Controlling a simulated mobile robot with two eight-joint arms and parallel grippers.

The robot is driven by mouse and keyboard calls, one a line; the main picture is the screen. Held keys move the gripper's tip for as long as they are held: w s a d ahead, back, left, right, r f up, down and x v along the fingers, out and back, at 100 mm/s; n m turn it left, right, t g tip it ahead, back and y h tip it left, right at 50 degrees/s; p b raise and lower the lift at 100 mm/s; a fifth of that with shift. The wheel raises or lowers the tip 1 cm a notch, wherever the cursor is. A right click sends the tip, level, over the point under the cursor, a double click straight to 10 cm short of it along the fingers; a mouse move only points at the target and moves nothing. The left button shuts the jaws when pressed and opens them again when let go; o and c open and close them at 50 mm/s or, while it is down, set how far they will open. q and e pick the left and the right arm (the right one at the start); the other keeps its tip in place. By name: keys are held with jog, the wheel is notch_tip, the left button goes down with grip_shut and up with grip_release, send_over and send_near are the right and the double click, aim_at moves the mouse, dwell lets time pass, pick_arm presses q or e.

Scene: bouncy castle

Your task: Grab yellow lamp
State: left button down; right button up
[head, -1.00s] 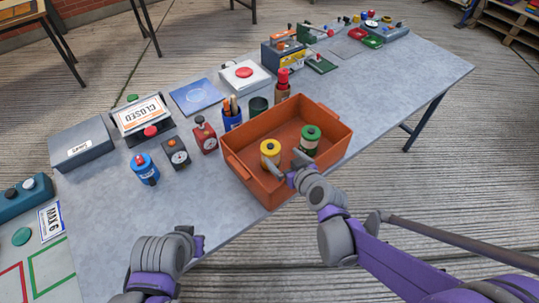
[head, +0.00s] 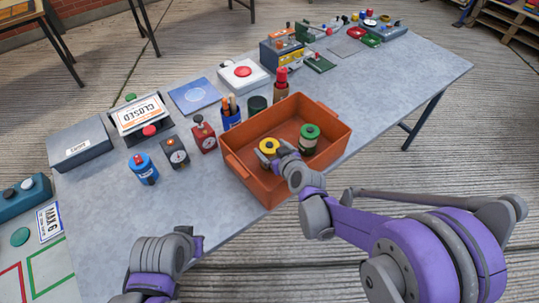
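The yellow lamp (head: 269,145), a short yellow-topped cylinder, stands in the left part of the orange crate (head: 335,122). My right gripper (head: 270,156) is inside the crate at the lamp, with its fingers spread at the lamp's near side and partly covering it. The lamp's lower body is hidden by the gripper. I cannot tell whether the fingers touch it. A green-topped cylinder (head: 310,133) stands to the right in the same crate. My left gripper (head: 197,243) is low at the table's near edge, and its fingers are mostly hidden.
A red timer (head: 204,138), a dark timer (head: 176,153) and a blue canister (head: 144,169) stand left of the crate. A blue pen cup (head: 231,118) and a red-capped bottle (head: 281,87) stand behind it. The grey table (head: 400,88) is clear to the right.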

grip_shut()
dwell(0.4)
